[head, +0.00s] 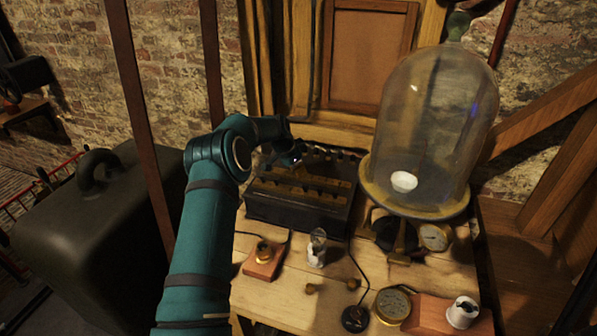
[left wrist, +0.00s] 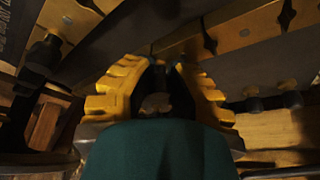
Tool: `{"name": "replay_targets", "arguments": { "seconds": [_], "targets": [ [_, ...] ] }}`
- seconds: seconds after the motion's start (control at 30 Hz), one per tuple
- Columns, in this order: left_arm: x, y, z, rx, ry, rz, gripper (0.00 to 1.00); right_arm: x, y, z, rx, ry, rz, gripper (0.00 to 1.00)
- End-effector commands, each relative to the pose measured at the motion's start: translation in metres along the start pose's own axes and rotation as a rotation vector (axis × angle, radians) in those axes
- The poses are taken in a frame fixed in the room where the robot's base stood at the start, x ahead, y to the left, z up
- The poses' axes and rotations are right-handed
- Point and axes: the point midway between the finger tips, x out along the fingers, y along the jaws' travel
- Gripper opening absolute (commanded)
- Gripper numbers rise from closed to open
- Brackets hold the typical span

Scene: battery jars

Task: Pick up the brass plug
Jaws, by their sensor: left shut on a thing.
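The dark plug box (head: 300,212) with brass bars on top stands on the bench below the window. Several dark-headed plugs stand in its top. My left gripper (head: 298,160) is over the back part of the box. In the left wrist view its yellow fingers (left wrist: 163,72) are shut on a small dark-headed thing (left wrist: 156,104), which looks like the brass plug. Its lower part is hidden, so I cannot tell whether it still sits in a brass bar. My right gripper is not in view.
A glass bell jar (head: 433,125) stands right of the box, with a round gauge (head: 434,237) below it. A bulb on a white socket (head: 317,250), a small wooden block (head: 265,262), a brass dial (head: 393,305) and two small brass pieces (head: 311,288) are on the wooden bench (head: 285,300).

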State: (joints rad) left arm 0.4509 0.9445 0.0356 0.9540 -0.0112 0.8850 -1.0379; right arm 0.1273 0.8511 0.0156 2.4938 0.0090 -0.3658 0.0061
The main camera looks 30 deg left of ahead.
Motion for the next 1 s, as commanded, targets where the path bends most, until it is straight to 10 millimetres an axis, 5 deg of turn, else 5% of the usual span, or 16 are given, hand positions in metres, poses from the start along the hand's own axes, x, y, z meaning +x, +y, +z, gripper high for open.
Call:
{"name": "replay_targets", "arguments": {
  "seconds": [0.37, 0.8, 1.0],
  "targets": [
    [-0.005, 0.0, -0.003, 0.001, 0.001, 0.0, 0.0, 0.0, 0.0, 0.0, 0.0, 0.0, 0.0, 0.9],
    [-0.075, 0.0, -0.031, 0.001, 0.002, -0.003, 0.0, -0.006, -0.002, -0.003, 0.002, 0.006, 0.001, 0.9],
    [-0.091, 0.001, -0.031, 0.006, -0.001, 0.003, 0.0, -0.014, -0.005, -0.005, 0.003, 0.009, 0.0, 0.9]
  ]
}}
